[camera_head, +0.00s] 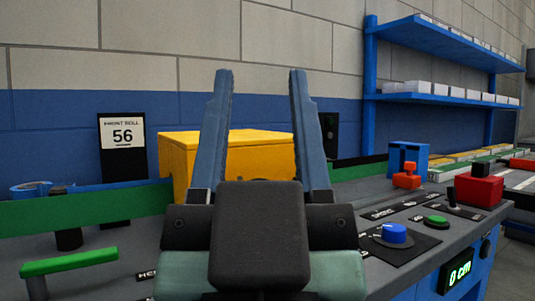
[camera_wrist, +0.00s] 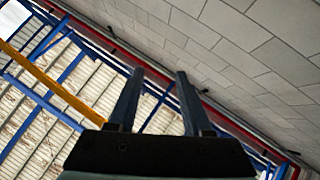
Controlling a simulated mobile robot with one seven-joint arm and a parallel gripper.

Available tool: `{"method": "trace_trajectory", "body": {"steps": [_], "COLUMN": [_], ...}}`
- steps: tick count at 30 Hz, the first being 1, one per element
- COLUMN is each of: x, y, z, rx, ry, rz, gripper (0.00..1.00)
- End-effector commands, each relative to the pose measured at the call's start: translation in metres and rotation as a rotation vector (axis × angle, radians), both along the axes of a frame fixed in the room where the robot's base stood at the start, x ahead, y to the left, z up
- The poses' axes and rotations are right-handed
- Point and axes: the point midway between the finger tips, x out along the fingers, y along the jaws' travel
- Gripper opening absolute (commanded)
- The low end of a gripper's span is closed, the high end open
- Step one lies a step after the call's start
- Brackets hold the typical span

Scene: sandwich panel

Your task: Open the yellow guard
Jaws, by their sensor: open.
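The yellow guard (camera_head: 180,155) is a box-shaped cover on the grey panel, behind my gripper in the head view. Its top and left side show, and it looks closed. My gripper (camera_head: 258,80) stands upright in front of it with its two blue fingers apart and nothing between them. The gripper hides the middle and lower front of the guard. In the wrist view my gripper (camera_wrist: 155,75) points up toward the ceiling and wall, and the guard is not in that view.
A green-handled lever (camera_head: 70,262) stands at the front left. A blue knob (camera_head: 395,233), a green button (camera_head: 436,220) and a red block (camera_head: 478,190) are on the right. Blue shelves (camera_head: 440,40) hang at the back right.

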Motion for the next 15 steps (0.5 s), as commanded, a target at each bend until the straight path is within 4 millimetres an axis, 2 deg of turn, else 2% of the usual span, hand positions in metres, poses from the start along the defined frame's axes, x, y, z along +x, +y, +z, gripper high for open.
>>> {"method": "trace_trajectory", "body": {"steps": [1,7,11,15], "x": [0.001,0.012,0.029,0.056], "y": [0.0,0.002,0.004,0.007], "z": [0.034,0.081,0.094,0.079], "rx": [0.001,0.021,0.065,0.179], "ry": [0.003,0.041,0.107,0.24], "rz": [0.003,0.046,0.124,0.273], "gripper": [0.5,0.5,0.5,0.5]}}
